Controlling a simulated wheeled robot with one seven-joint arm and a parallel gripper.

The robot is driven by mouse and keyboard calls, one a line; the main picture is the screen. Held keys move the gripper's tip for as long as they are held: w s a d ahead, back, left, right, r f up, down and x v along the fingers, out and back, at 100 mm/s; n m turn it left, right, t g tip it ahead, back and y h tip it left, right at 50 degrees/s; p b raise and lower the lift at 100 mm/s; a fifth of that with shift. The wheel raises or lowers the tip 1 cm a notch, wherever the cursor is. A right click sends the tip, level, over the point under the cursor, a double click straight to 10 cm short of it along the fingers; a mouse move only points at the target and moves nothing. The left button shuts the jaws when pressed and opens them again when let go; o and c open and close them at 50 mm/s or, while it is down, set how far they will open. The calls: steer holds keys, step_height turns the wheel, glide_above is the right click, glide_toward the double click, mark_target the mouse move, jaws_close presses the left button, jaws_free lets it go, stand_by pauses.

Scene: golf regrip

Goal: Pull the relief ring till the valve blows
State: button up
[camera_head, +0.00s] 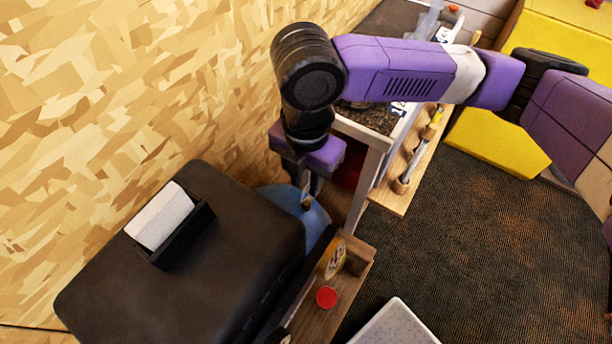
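My gripper (306,196) points down over a rounded blue tank (315,219), between the black box and the wooden bench. A small brass-coloured piece (307,204) shows at the fingertips; it may be part of the valve. I cannot make out the relief ring itself, and the fingers and wrist cover that spot. Whether the fingers are open or closed on something is too small to tell. Most of the tank is hidden behind the black box and my gripper.
A large black box (235,225) with white paper (160,216) stands left of the tank. In front, a wooden shelf (345,290) holds a red-capped item (326,297) and a yellow-labelled item (335,259). A wood-chip wall (130,90) rises behind. Carpet (480,240) at right is open.

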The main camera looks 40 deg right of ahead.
jaws_close()
stand_by(1.4)
